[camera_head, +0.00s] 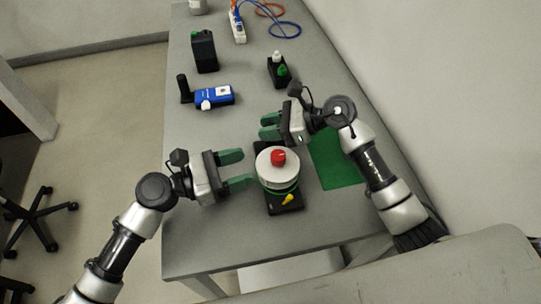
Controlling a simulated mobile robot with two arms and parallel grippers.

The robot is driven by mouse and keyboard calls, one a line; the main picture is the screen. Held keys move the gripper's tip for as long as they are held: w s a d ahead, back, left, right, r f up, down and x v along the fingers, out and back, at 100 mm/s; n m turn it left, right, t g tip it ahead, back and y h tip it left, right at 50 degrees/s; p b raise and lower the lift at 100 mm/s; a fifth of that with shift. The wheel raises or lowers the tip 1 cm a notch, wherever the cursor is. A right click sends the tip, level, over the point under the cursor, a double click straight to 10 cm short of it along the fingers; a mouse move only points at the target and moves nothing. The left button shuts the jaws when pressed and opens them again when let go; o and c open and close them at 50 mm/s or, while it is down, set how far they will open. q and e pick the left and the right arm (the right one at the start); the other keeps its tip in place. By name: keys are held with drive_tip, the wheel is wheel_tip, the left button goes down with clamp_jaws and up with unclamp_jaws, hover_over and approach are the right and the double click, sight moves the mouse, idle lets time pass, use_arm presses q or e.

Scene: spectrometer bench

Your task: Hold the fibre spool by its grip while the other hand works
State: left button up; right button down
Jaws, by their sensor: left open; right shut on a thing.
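The fibre spool (269,179) is a white round drum with a red knob (278,157) on top and a green band around its lower side. It sits on a black base (287,208) with a small yellow piece at the near end. My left gripper (242,169) is open, just left of the spool, its green fingers pointing at it. My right gripper (264,127) is above the spool in the picture, its fingers pointing left near the base's far end. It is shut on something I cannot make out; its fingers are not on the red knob.
A green mat (336,165) lies right of the spool, partly under my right arm. Farther back stand a blue device (220,95), a black box (204,50), a small black holder with a green bottle (281,70) and a white strip (238,27) with cables. The table left of my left gripper is clear.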

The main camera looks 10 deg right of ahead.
sight(270, 162)
use_arm(q)
drive_tip(key=d, duration=0.4)
drive_tip(key=w+d, duration=0.1)
drive_tip(key=d, duration=0.2)
drive_tip(key=c, duration=0.9)
drive_tip(key=shift+w, duration=0.1)
drive_tip(key=shift+c, duration=0.2)
drive_tip(key=shift+m+g, duration=0.3)
drive_tip(key=shift+g, duration=0.1)
drive_tip(key=shift+w+d+m+g+y, duration=0.15)
drive_tip(key=shift+m+g, duration=0.75)
drive_tip(key=shift+g, duration=0.45)
drive_tip(key=shift+w+a+m+g+y, duration=0.1)
drive_tip(key=shift+w+m+g+y, duration=0.1)
drive_tip(key=shift+m+g, duration=0.95)
drive_tip(key=shift+w+d+m+g+y, duration=0.15)
drive_tip(key=shift+m+g, duration=0.5)
drive_tip(key=shift+g, duration=0.95)
drive_tip(key=shift+a+g, duration=0.15)
drive_tip(key=shift+g, duration=0.15)
